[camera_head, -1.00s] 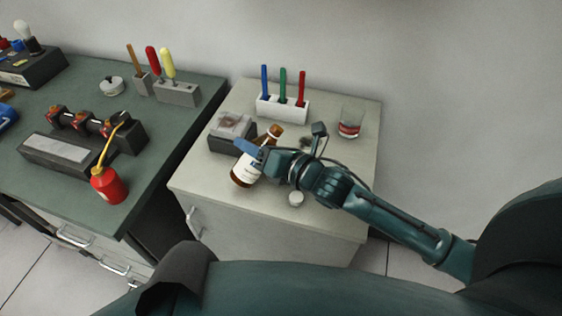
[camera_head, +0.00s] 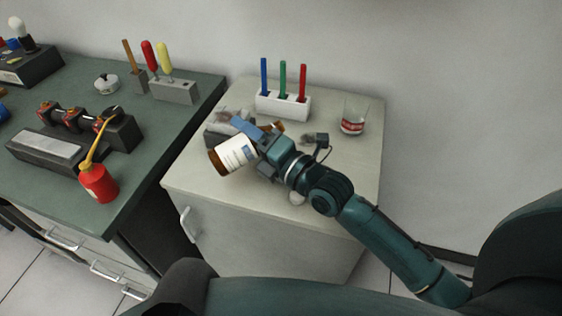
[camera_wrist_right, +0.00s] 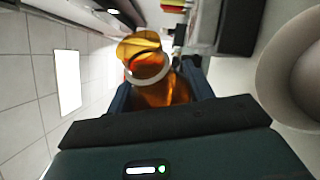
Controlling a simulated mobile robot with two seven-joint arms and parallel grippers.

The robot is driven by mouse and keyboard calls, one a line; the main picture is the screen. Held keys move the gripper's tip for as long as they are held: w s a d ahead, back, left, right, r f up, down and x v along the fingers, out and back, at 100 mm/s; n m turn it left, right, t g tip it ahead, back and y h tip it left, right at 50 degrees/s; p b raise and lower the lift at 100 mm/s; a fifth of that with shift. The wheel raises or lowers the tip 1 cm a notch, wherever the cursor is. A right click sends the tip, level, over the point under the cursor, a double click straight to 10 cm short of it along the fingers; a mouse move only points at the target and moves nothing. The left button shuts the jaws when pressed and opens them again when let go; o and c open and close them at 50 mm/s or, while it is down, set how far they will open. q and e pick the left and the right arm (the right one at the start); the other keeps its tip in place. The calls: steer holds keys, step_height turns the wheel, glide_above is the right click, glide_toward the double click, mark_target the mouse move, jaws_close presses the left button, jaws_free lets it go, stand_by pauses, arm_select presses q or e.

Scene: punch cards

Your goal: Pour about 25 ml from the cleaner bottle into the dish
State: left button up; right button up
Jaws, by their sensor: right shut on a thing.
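The cleaner bottle (camera_head: 233,155), brown with a white label, is tilted strongly in the head view, its base toward the lower left and its neck toward the upper right. My right gripper (camera_head: 262,143) is shut on it and holds it above the pale cabinet top; the gripper hides its middle. In the right wrist view the amber bottle (camera_wrist_right: 160,92) sits between the fingers, with a pale ring at its neck. A pale round rimmed thing (camera_wrist_right: 292,80) at that view's right edge may be the dish; I cannot be sure. My left gripper is not in view.
A grey box (camera_head: 217,126) is behind the bottle. A red oil can (camera_head: 98,182) stands on the left bench.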

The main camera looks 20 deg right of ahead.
steer(key=shift+a+r+m, duration=0.1)
steer(key=shift+r+m, duration=0.1)
steer(key=shift+m, duration=0.4)
steer(key=shift+r+m+t, duration=0.15)
steer(key=shift+m+t, duration=0.35)
steer(key=shift+m, duration=0.2)
steer(key=shift+a, duration=0.15)
steer(key=shift+s+a, duration=0.1)
steer(key=shift+a, duration=0.5)
steer(key=shift+s+a, duration=0.1)
steer(key=shift+a, duration=0.15)
steer(key=shift+a, duration=0.2)
steer(key=shift+a, duration=0.1)
stand_by(0.6)
